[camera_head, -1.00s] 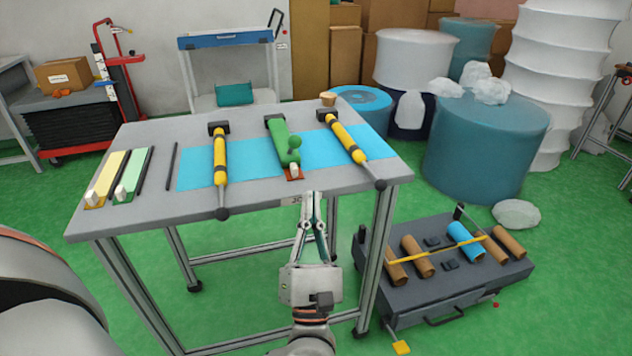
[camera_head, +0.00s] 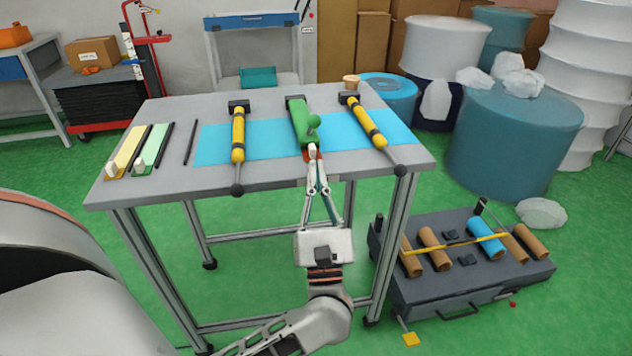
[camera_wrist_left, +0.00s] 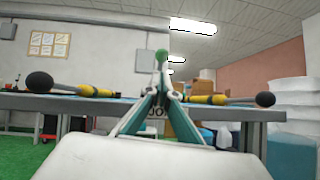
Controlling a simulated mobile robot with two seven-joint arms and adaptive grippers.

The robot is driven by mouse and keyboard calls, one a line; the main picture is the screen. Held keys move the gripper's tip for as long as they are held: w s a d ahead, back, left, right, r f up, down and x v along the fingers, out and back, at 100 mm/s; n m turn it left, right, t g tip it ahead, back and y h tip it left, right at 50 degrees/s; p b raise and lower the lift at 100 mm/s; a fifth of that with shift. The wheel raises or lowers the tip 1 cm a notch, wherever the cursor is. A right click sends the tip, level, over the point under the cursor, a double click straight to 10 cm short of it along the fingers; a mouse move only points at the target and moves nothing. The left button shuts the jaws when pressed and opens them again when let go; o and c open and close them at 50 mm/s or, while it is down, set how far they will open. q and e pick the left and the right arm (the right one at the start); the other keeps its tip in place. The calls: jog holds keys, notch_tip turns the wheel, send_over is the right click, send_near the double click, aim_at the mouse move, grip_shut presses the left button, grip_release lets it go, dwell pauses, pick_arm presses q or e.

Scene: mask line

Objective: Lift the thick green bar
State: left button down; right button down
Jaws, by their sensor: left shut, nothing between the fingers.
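The thick green bar (camera_head: 299,113) lies on the grey table on a blue strip, pointing away from me, with a round green knob (camera_head: 314,121) standing up near its near end. A small orange-red piece shows at that near end. My left gripper (camera_head: 315,162) is shut and empty at the table's front edge, its tips overlapping the bar's near end in the head view; I cannot tell whether they touch. In the left wrist view the knob (camera_wrist_left: 162,55) shows just above the shut fingertips (camera_wrist_left: 161,88). My right gripper is out of view.
Yellow-and-black tools with ball ends lie left (camera_head: 238,140) and right (camera_head: 368,125) of the bar, overhanging the grey table's front edge (camera_head: 270,187). Pale yellow and green strips (camera_head: 126,148) lie at the left. A dark cart (camera_head: 470,280) with rolls stands lower right.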

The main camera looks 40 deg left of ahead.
pick_arm(q)
jog(key=x, duration=0.4)
jog(key=shift+a+r, duration=0.1)
jog(key=shift+r, duration=0.1)
jog(key=shift+w+a+r, duration=0.3)
jog(key=shift+w+a, duration=0.05)
jog(key=shift+w, duration=0.05)
jog(key=shift+w+a, duration=0.1)
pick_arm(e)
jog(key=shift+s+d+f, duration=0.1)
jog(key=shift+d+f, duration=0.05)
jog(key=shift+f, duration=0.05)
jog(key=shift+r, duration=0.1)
